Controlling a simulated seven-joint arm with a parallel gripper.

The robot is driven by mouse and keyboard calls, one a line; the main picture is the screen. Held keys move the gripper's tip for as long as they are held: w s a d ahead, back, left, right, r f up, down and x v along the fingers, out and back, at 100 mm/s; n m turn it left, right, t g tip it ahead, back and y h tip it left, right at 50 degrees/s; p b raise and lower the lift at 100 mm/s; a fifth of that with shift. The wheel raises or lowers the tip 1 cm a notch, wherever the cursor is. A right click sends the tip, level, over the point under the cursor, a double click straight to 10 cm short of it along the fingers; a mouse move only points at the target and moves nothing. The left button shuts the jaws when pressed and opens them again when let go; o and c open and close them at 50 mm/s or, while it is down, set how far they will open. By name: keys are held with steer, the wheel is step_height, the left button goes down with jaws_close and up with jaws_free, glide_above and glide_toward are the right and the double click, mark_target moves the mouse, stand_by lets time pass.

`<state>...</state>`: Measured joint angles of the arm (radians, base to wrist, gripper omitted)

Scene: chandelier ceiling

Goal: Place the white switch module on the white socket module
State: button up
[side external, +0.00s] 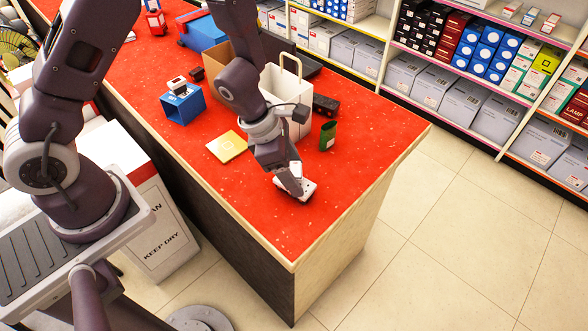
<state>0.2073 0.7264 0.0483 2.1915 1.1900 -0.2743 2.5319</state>
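A small white module (308,190) lies on the red counter top (350,180) near its front right part. My gripper (293,185) is down at this module, with its fingers against or around it. The fingers and wrist hide part of the module, so I cannot tell if they grip it. A second small white module with a dark face (177,84) sits on top of a blue open-sided box (184,106) further back on the left. At this size I cannot tell which module is the switch and which the socket.
Behind my gripper stand a white bag with a handle (272,82), a dark box (326,106) and a green container (328,136). A yellow pad (227,147) lies left of it. A brown carton (214,65) and blue case (203,34) stand further back. The counter's front right is clear.

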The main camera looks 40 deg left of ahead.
steer(key=w+a+r+n+t+y, duration=0.1)
steer(key=a+r+n+t, duration=0.2)
steer(key=r, duration=0.5)
steer(key=w+a+r+n+t+y, duration=0.1)
steer(key=a+r+n, duration=0.2)
steer(key=r+n, duration=0.35)
steer(key=s+a+r+n+t+y, duration=0.1)
steer(key=s+a+r+n+y, duration=0.15)
steer(key=a+r+n, duration=0.4)
steer(key=s+a+r+n+y, duration=0.1)
steer(key=s+r+n+y, duration=0.2)
steer(key=n, duration=0.7)
steer(key=s+d+r+n+g+h, duration=0.1)
steer(key=s+d+n+h, duration=0.1)
steer(key=s+n, duration=0.6)
steer(key=s+d+r+n+g+h, duration=0.1)
steer(key=s+d+n+h, duration=0.1)
steer(key=s+n, duration=0.5)
steer(key=d+n, duration=0.1)
steer(key=n, duration=0.3)
steer(key=shift+s+d+r+g, duration=0.15)
steer(key=shift+s+r+g, duration=0.15)
steer(key=shift+s, duration=0.1)
